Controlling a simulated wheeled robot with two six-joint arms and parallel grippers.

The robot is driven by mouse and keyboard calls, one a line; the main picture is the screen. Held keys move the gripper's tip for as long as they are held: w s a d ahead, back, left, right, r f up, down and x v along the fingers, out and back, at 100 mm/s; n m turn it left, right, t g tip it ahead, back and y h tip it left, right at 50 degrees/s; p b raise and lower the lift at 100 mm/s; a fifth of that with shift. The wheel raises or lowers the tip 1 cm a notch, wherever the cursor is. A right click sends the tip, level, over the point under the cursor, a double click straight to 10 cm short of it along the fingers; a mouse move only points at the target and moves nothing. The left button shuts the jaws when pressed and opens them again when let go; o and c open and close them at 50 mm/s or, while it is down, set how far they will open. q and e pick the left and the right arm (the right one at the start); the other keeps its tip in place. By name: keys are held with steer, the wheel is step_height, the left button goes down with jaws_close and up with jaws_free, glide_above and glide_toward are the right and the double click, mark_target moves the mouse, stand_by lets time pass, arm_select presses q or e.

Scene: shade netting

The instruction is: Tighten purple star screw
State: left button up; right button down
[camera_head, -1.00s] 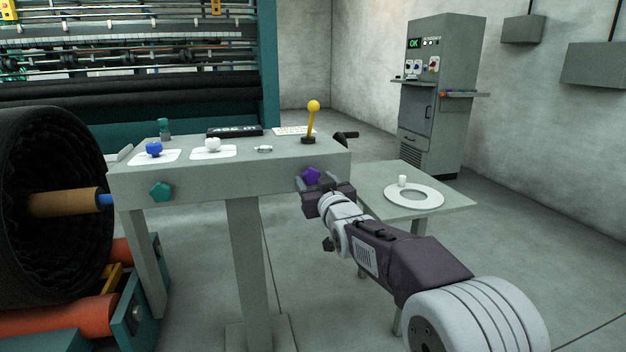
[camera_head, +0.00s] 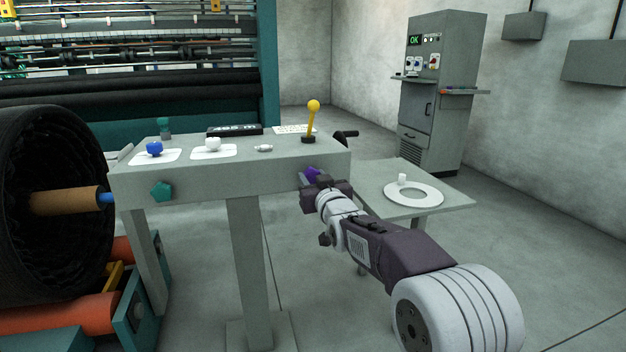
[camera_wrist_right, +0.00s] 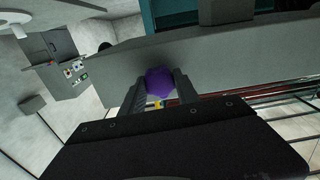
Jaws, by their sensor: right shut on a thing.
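The purple star screw (camera_head: 312,173) sits on the front face of the grey console table (camera_head: 230,184), near its right end. My right gripper (camera_head: 318,182) is at the screw and hides its lower part. In the right wrist view the purple screw (camera_wrist_right: 159,82) lies between the two fingers of my right gripper (camera_wrist_right: 161,86), which are shut on it from both sides. How far the screw sits into the panel cannot be told. My left gripper is not in view.
A teal star knob (camera_head: 161,191) is on the same front face, further left. A yellow-topped lever (camera_head: 312,118) stands above the screw. A large black roll (camera_head: 45,210) stands left.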

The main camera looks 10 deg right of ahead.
mark_target(313, 179)
steer(key=c, duration=0.9)
jaws_free()
steer(key=shift+s+f+b, duration=0.1)
steer(key=shift+s+b, duration=0.2)
steer(key=s+b, duration=0.1)
steer(key=s, duration=0.1)
steer(key=shift+s+d, duration=0.1)
steer(key=shift+s, duration=0.2)
steer(key=shift+s+b, duration=0.6)
steer(key=shift+s, duration=0.35)
steer(key=o, duration=0.5)
steer(key=shift+o, duration=0.2)
